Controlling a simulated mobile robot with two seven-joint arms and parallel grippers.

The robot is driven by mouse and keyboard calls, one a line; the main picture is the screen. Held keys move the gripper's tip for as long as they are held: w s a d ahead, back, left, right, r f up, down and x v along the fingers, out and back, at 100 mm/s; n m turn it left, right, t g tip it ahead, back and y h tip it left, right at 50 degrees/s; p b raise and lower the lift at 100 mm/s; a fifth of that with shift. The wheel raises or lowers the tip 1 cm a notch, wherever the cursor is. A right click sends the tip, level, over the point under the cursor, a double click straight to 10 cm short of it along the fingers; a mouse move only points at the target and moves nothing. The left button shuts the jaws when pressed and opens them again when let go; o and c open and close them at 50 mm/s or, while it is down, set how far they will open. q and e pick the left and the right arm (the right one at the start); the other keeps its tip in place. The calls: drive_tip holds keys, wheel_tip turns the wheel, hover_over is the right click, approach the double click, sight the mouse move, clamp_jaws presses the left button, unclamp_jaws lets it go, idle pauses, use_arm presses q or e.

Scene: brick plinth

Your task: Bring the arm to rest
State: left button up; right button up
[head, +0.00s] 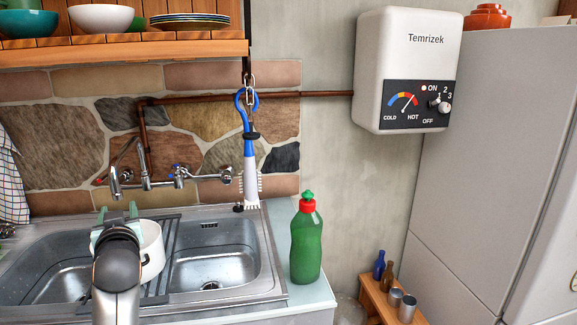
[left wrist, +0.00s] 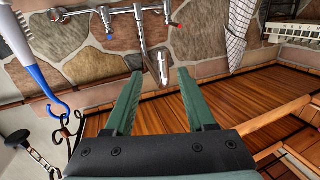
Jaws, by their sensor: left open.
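My left arm (head: 117,275) comes up from the bottom of the head view, in front of the sink. Its gripper (head: 118,211) is raised with the green fingers apart and nothing between them. In the left wrist view the two green fingers (left wrist: 160,78) are spread, with the stone wall and the tap (left wrist: 155,50) beyond them. My right gripper does not show in either view.
A green bottle (head: 306,245) stands right of the sink. A blue and white brush (head: 249,150) hangs from a hook. A wooden shelf (head: 130,53) with dishes is above.

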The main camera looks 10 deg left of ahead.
use_arm(q)
drive_tip(key=s+d+f+m+g+h, duration=0.1)
drive_tip(key=s+d+f+m+h, duration=0.15)
drive_tip(key=f, duration=0.45)
drive_tip(key=s+d+f+m+g+h, duration=0.1)
drive_tip(key=s+d+f, duration=0.25)
drive_tip(key=f, duration=0.35)
drive_tip(key=s+d+f+m+g+h, duration=0.25)
drive_tip(key=s+d+f, duration=0.3)
drive_tip(key=s, duration=0.35)
drive_tip(key=s+d+f+m+g+h, duration=0.1)
drive_tip(key=s+d+f+g+h, duration=0.2)
drive_tip(key=s+f, duration=0.55)
drive_tip(key=s+d+f+m+g+h, duration=0.2)
drive_tip(key=s+d+f+g, duration=0.3)
drive_tip(key=s, duration=0.6)
drive_tip(key=w+d+f+t+h+p, duration=0.1)
drive_tip(key=w+d+f+t, duration=0.3)
drive_tip(key=f+t, duration=0.3)
drive_tip(key=shift+w+d+f+h+p, duration=0.4)
drive_tip(key=shift+d+f, duration=0.25)
drive_tip(key=shift+f, duration=0.25)
